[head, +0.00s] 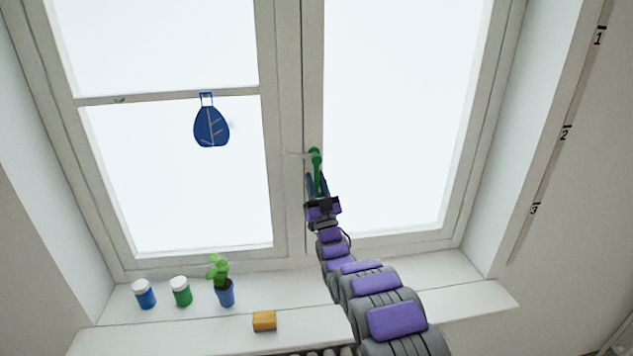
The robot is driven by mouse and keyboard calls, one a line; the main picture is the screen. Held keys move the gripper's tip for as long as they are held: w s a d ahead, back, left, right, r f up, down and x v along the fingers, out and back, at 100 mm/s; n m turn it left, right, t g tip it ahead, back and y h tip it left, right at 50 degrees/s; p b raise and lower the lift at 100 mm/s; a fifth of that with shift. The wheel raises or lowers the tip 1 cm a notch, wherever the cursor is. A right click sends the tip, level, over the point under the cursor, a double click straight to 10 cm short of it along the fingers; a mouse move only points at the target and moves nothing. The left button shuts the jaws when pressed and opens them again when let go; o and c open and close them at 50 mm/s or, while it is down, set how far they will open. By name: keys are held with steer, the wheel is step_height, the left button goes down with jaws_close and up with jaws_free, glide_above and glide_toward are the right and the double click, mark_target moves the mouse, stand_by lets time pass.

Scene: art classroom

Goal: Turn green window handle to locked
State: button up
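The green window handle (316,160) is on the middle post of the white window (290,130). Its round base is at the top, and its lever points down toward my gripper. My gripper (317,185), at the end of my purple and grey arm, is at the lower part of the lever. A blue finger shows on the left of the lever; the other finger is hard to make out. I cannot tell whether the fingers touch the handle or are shut on it.
On the sill (350,313) stand a blue jar (144,295), a green jar (181,292) and a potted plant (224,292). A yellow block (264,321) lies near the sill's front edge. A blue leaf ornament (211,127) hangs on the left pane.

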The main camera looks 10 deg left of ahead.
steer(key=shift+o, duration=0.9)
steer(key=shift+s+a+r, duration=0.1)
steer(key=shift+r, duration=0.15)
steer(key=shift+s+d+f, duration=0.15)
steer(key=shift+d+f, duration=0.05)
steer(key=shift+f, duration=0.05)
steer(key=b+v, duration=1.2)
steer(key=v, duration=0.4)
steer(key=shift+f, duration=0.45)
steer(key=shift+s+a, duration=0.1)
